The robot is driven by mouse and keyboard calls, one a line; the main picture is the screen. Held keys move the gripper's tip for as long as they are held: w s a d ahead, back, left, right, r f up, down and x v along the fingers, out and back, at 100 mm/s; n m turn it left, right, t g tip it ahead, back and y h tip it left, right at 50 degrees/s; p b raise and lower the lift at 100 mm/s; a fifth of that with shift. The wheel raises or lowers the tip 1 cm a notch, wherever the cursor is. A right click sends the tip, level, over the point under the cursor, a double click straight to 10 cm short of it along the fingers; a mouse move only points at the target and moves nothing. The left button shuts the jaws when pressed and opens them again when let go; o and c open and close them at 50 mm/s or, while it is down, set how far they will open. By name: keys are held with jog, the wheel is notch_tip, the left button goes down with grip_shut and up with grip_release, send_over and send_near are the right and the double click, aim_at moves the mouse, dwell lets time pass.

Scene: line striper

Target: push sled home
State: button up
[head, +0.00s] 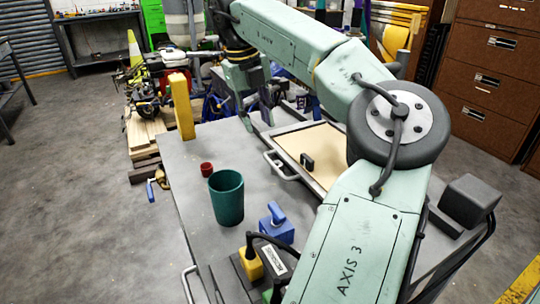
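A shallow framed tray (275,132) with a tan flat panel (318,148) lies on the grey table, with a metal handle at its near left side. A small dark upright piece (307,162) stands on the panel. I cannot tell for sure which part is the sled. My green arm crosses over the tray and hides its right side. My gripper (247,108) hangs from the wrist at the far end of the table, beyond the tray. It is small and dark against clutter, and its fingers cannot be made out.
On the grey table (185,165) stand a dark green cup (227,198), a small red cap (207,169), a blue block with a handle (277,228) and a yellow post (181,105). Wooden planks (145,132) lie beyond. Brown drawers (500,65) stand at right. Floor at left is mostly clear.

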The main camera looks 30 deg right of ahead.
aim_at(269, 159)
jog(key=d+f, duration=0.1)
jog(key=f, duration=0.6)
jog(key=d+f+p, duration=0.1)
jog(key=f, duration=0.3)
jog(key=shift+s+d, duration=0.15)
jog(key=shift+d, duration=0.2)
jog(key=shift+r, duration=0.1)
grip_shut()
